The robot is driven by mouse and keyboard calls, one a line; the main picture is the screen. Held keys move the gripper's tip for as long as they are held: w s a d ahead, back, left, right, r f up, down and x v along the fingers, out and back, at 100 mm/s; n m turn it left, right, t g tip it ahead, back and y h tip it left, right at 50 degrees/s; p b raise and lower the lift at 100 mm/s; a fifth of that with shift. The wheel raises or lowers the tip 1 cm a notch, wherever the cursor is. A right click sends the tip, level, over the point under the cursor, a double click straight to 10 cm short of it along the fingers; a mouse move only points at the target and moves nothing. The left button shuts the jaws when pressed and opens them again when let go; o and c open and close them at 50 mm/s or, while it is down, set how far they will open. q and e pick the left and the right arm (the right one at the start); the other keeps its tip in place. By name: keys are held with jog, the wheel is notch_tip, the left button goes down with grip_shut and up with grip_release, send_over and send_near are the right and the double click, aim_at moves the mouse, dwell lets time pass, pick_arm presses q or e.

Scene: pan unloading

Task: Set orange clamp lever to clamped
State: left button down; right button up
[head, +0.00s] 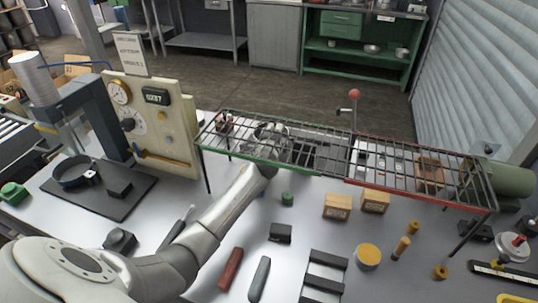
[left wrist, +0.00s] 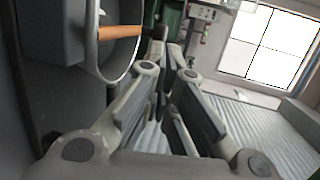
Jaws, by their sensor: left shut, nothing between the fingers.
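A long orange lever (head: 165,159) sits low on the front of the cream panel (head: 178,124), lying nearly level with a slight tilt down to the right. My left arm reaches in from the lower left to the wire rack. My left gripper (head: 270,132) is at the rack's left part, to the right of the panel and apart from that lever. In the left wrist view its fingers (left wrist: 172,95) are shut and empty. An orange bar (left wrist: 120,32) crosses a metal ring beside a grey block there; I cannot tell whether it is the same lever. My right gripper is not in view.
The wire rack (head: 320,172) spans the table with green and red front edges. A dark pan (head: 75,170) sits on a black mat at the left. Wooden blocks (head: 338,206), a green cylinder (head: 287,198) and loose tools lie in front of the rack.

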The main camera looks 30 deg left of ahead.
pick_arm(q)
jog(key=f+v, duration=0.1)
jog(key=v, duration=0.7)
jog(key=f+v, duration=0.1)
jog(key=v, duration=0.4)
jog(key=shift+s+d+f, duration=0.1)
jog(key=shift+s+f, duration=0.1)
jog(key=shift+f, duration=0.1)
